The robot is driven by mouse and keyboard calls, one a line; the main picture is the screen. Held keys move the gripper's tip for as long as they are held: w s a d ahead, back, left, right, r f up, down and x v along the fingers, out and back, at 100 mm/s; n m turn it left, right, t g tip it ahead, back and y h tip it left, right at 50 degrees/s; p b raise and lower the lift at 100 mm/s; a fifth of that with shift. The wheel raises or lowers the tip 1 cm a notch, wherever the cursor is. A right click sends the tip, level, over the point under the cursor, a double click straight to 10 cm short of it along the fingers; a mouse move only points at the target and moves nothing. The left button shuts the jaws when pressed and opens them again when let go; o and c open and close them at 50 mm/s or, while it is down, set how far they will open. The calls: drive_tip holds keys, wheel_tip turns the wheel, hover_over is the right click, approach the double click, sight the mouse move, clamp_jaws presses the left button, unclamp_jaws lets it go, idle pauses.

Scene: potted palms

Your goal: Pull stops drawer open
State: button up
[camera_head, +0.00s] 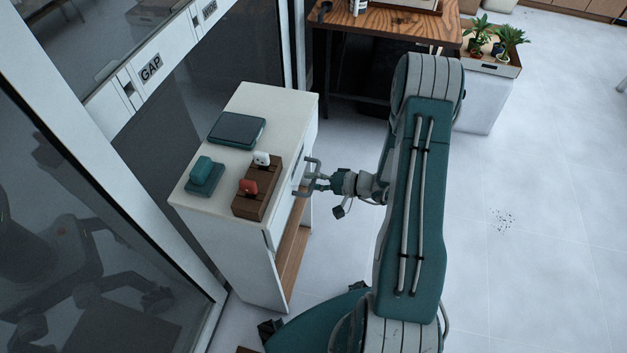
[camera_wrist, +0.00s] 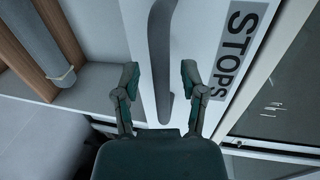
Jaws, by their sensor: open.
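The stops drawer front (camera_wrist: 208,22) is white in the wrist view, with a grey "STOPS" label (camera_wrist: 236,48). Its grey bar handle (camera_wrist: 161,45) runs down the middle of the view. My gripper (camera_wrist: 160,78) is open, one finger on each side of the handle's lower part as pictured. I cannot tell whether either finger touches it. In the head view, my gripper (camera_head: 312,182) is at the right face of the white cabinet (camera_head: 232,245). The drawer front is seen edge-on there and mostly hidden, so how far it stands out is unclear.
On the cabinet top are a dark flat tray (camera_head: 237,130), a teal block on a base (camera_head: 204,177) and a brown wooden rack (camera_head: 266,198) with red and white pieces. A wooden table (camera_head: 395,20) stands behind. Open floor (camera_head: 530,200) lies to the right.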

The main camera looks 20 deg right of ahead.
clamp_jaws()
drive_tip(key=shift+d, duration=0.1)
drive_tip(key=f+v, duration=0.3)
drive_tip(key=v, duration=1.3)
drive_tip(key=shift+s+d+f, duration=0.2)
drive_tip(key=shift+s+f, duration=0.1)
unclamp_jaws()
drive_tip(key=shift+w, duration=0.1)
